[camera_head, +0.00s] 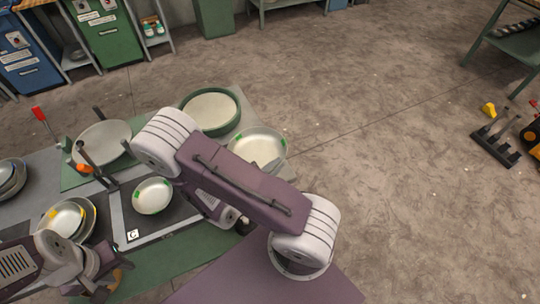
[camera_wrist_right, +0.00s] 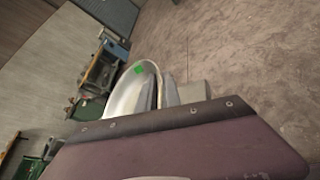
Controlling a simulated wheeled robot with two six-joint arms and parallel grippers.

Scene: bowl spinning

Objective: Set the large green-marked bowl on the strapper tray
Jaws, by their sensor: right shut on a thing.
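The large green-marked bowl (camera_head: 257,145) is pale inside, with green patches on its rim. It is beyond my right arm, which hides its near side. In the right wrist view the bowl (camera_wrist_right: 124,94) shows edge-on with a green patch, and my right gripper (camera_wrist_right: 166,95) is shut on its rim. A pale round plate (camera_head: 102,138) with dark posts, a red-tipped lever and an orange part stands at the left. A green-rimmed round tray (camera_head: 210,110) lies left of the large bowl. I cannot tell which is the strapper tray. My left gripper (camera_head: 108,284) is low at the left, its fingers unclear.
A smaller green-marked bowl (camera_head: 152,196) sits on a dark square pad. Nested yellow-marked bowls (camera_head: 66,219) and grey bowls (camera_head: 10,177) stand further left. Green and blue cabinets line the back. Open floor (camera_head: 400,150) lies to the right.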

